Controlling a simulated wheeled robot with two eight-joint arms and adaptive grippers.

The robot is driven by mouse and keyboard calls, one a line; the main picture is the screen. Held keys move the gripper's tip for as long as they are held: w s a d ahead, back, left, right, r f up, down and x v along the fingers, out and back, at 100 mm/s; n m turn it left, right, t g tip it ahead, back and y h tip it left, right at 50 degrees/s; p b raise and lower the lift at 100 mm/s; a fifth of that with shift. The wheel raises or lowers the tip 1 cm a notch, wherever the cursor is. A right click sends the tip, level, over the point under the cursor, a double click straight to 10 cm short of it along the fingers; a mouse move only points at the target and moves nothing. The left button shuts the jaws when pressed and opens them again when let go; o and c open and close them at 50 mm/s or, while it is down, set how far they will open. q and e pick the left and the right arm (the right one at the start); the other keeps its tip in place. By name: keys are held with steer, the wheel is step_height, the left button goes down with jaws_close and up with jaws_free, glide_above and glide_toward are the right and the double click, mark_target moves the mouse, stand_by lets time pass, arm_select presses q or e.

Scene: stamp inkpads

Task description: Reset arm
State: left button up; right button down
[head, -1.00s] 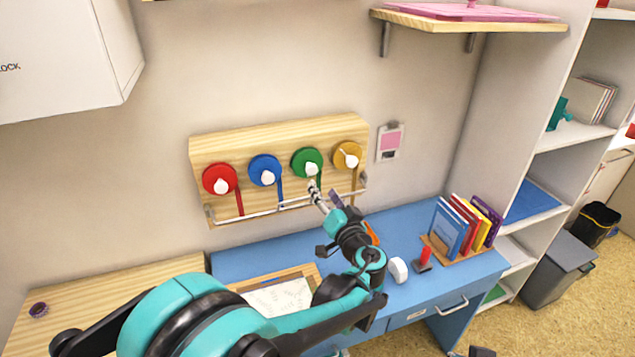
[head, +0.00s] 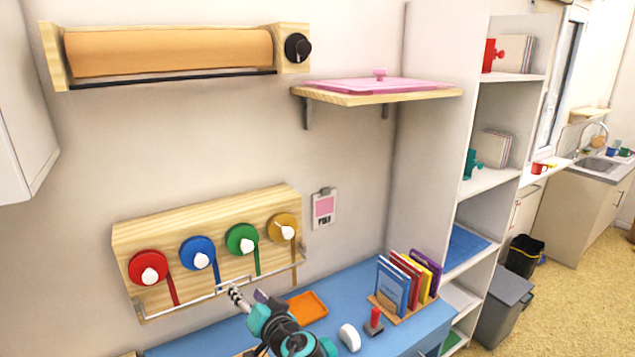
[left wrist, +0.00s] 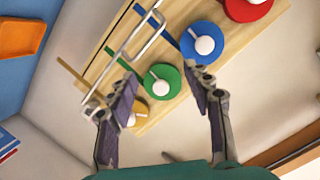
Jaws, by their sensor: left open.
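My left gripper (head: 247,297) is in front of the wooden wall rack, low near its metal bar. In the left wrist view the left gripper (left wrist: 164,82) has its two fingers spread wide, with nothing held between them. The green spool (left wrist: 162,83) shows in the gap beyond the fingers, apart from them. The rack (head: 210,225) bears red (head: 135,266), blue (head: 196,244), green (head: 234,238) and yellow (head: 277,221) spools with white knobs. My right gripper is not in view.
The blue desk (head: 370,285) below holds an orange tray (head: 307,307), a white rounded object (head: 350,338), a red-handled stamp (head: 374,318) and upright books (head: 393,285). A shelf (head: 380,97) with a pink lid juts from the wall. A tall white shelf unit stands right.

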arm_select(q)
steer(key=s+a+f+g+h, duration=0.25)
steer(key=s+a+f, duration=0.2)
steer(key=s, duration=0.35)
steer(key=s+d+f+g+h, duration=0.1)
steer(key=s+d+f+h, duration=0.1)
steer(key=s, duration=0.5)
steer(key=s+d+f+g+h+b, duration=0.1)
steer(key=s+d+f+h, duration=0.1)
steer(key=s+f+h, duration=0.3)
steer(key=s, duration=0.3)
steer(key=shift+d+f+g, duration=0.15)
steer(key=shift+d+g, duration=0.2)
steer(key=shift+s, duration=0.1)
